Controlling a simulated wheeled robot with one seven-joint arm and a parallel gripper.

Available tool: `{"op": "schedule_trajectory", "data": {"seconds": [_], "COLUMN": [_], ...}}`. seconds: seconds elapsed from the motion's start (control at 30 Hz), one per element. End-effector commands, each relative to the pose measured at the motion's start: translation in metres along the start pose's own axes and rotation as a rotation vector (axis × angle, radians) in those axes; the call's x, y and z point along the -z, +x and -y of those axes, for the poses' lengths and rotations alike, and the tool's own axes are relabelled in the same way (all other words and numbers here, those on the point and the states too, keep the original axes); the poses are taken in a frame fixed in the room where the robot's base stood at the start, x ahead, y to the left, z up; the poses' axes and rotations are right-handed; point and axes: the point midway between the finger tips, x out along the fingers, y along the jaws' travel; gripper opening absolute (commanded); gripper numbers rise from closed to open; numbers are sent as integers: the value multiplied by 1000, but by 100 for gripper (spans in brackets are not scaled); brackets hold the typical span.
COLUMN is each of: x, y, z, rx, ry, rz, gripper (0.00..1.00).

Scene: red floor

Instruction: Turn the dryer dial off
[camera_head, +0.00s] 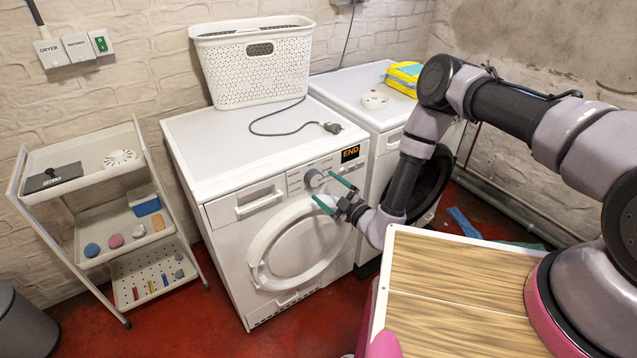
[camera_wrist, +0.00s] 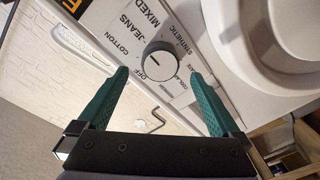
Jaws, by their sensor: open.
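The dryer (camera_head: 225,225) is the white front-loading machine in the middle of the head view. Its dial (camera_head: 312,178) is a round grey knob on the front panel. In the wrist view the dial (camera_wrist: 159,62) shows with labels around it, among them OFF, COTTON, JEANS, MIXED and SYNTHETIC.
The dryer's display (camera_head: 350,154) reads END. Its round door (camera_head: 302,245) is below the dial and looks closed. A white basket (camera_head: 255,75) and a cable plug (camera_head: 332,128) lie on top. A second machine (camera_head: 350,85) stands to the right, a shelf trolley (camera_head: 75,205) left.

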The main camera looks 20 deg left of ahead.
Motion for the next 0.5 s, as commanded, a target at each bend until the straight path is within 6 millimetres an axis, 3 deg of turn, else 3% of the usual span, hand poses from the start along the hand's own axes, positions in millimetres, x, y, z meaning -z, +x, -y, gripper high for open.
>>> {"op": "schedule_trajectory", "data": {"seconds": [0.2, 0.5], "x": [0, 0], "y": [32, 42], "z": [0, 0], "rx": [0, 1], "ry": [-3, 0], "rz": [-2, 0], "gripper": [100, 100]}}
